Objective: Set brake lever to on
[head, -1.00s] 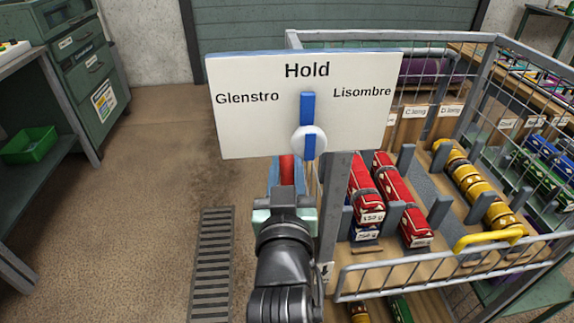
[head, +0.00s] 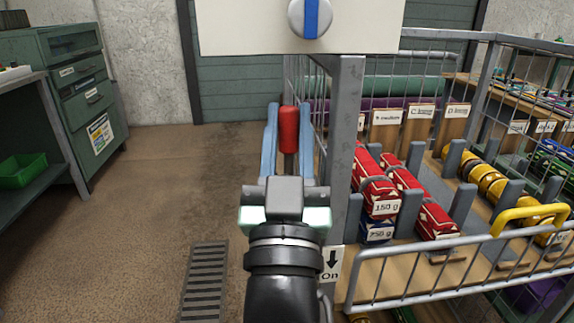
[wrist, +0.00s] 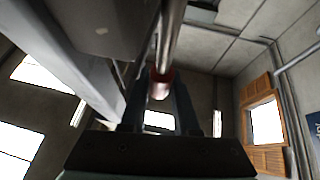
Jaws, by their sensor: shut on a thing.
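The brake lever (head: 289,128) has a red cylindrical grip on a grey metal rod, left of the cart's front corner post in the head view. My gripper (head: 288,108) has its two blue fingers on either side of the red grip and is shut on it. In the wrist view the red grip (wrist: 160,84) sits between the dark fingers, with the metal rod running up from it. An "On" label (head: 331,262) with a downward arrow is on the cart post, below the height of the grip in the picture. The lever's pivot is not clearly visible.
The wire cart (head: 347,130) stands close at the right, holding red packs (head: 378,190) and yellow rolls (head: 482,178). A floor grate (head: 205,282) and open floor lie to the left, before a green cabinet (head: 85,90).

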